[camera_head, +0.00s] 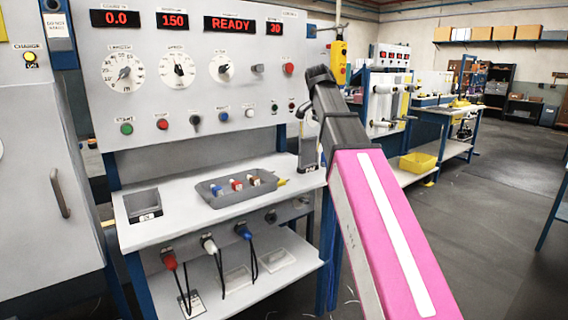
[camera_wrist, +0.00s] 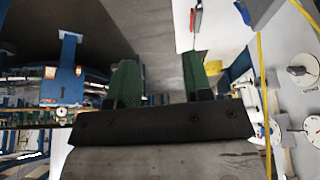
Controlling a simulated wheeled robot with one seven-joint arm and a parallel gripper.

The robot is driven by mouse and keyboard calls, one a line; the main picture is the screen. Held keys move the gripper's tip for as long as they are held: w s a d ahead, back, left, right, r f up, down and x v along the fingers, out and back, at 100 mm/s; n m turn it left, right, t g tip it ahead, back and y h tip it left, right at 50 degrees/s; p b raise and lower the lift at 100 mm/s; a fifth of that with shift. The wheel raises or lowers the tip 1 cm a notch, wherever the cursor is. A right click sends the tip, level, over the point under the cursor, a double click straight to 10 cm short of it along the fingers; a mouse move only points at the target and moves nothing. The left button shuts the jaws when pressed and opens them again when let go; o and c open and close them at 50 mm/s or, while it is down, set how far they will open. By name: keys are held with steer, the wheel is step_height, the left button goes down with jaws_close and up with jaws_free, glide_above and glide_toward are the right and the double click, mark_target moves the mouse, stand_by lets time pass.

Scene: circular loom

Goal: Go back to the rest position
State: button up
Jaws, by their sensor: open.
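My arm, pink with a dark wrist, rises from the lower right in the head view and ends in front of the right edge of the grey control panel (camera_head: 200,95). Its fingers are not clear there. In the wrist view my gripper (camera_wrist: 158,70) shows two green fingers, spread apart with nothing between them. Grey floor shows beyond the gap. Part of the dial panel (camera_wrist: 298,95) shows at the right of the wrist view.
A bench (camera_head: 165,233) below the panel holds a grey tray (camera_head: 217,199) with several small coloured parts and an empty-looking square bin (camera_head: 143,203). Plugs on black cables hang from its front. A yellow bin (camera_head: 418,162) stands farther back. Open floor (camera_head: 490,220) lies at right.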

steer(key=s+d+f+n+g+y, duration=0.1)
steer(key=s+f+n, duration=0.15)
steer(key=f, duration=1.15)
steer(key=s+d+f+n+y, duration=0.1)
steer(key=s+f+n, duration=0.15)
steer(key=f, duration=1.25)
steer(key=s+f+n, duration=0.2)
steer(key=s+f, duration=0.2)
steer(key=f, duration=0.3)
steer(key=s+f+n+g+y, duration=0.1)
steer(key=s+f, duration=0.4)
steer(key=f, duration=0.3)
steer(key=s+d+f+n, duration=0.1)
steer(key=s+f+n, duration=0.1)
steer(key=s+f, duration=0.3)
step_height(320, 180, down, 3)
steer(key=shift+f+n+g+y, duration=0.2)
steer(key=shift+n+g+y, duration=0.1)
steer(key=shift+g+y, duration=0.1)
steer(key=shift+s, duration=0.1)
